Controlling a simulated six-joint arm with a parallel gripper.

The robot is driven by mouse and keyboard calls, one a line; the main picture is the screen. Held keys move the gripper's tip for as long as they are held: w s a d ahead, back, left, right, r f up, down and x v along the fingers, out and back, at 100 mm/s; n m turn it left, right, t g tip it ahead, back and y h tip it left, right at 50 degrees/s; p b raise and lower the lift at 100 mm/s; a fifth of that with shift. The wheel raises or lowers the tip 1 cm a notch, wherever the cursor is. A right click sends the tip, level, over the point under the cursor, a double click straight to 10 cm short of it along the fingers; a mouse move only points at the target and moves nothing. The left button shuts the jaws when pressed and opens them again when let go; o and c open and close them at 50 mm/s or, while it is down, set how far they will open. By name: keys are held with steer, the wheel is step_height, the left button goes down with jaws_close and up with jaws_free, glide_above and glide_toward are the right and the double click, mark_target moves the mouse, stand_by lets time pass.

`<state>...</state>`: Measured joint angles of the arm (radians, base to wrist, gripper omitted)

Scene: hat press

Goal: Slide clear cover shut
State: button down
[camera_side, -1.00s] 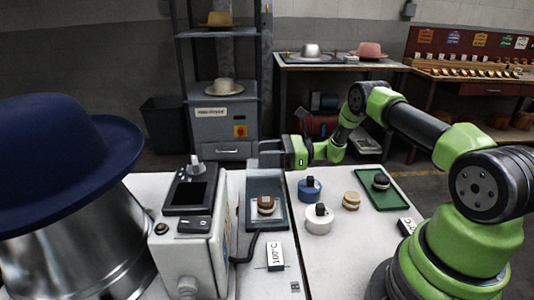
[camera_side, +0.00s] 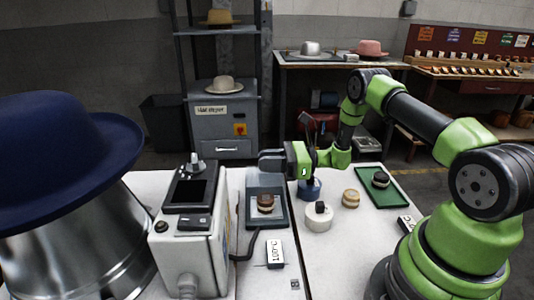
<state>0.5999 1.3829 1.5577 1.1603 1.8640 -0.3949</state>
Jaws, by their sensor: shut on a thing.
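The grey tray (camera_side: 281,217) sits on the white bench with a brown-and-cream round piece (camera_side: 265,203) in it. A faint clear cover (camera_side: 264,180) shows as a paler panel over the tray's back part; its exact front edge is hard to make out. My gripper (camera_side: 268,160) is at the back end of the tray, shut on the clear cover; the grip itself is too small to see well.
A control box (camera_side: 188,230) stands close left of the tray, with a dark cable beside it. A blue-topped pot (camera_side: 309,190), a white pot (camera_side: 319,218) and a tan puck (camera_side: 350,198) stand to the right. A green tray (camera_side: 397,196) lies farther right.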

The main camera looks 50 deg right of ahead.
mark_target(273, 182)
steer(key=s+a, duration=0.3)
steer(key=shift+s+a, duration=0.2)
steer(key=shift+s, duration=0.05)
steer(key=c, duration=1.1)
jaws_free()
steer(key=shift+w, duration=0.1)
steer(key=shift+d, duration=0.1)
steer(key=shift+s+d, duration=0.2)
steer(key=shift+d, duration=0.05)
steer(key=v, duration=0.9)
steer(key=shift+s, duration=0.15)
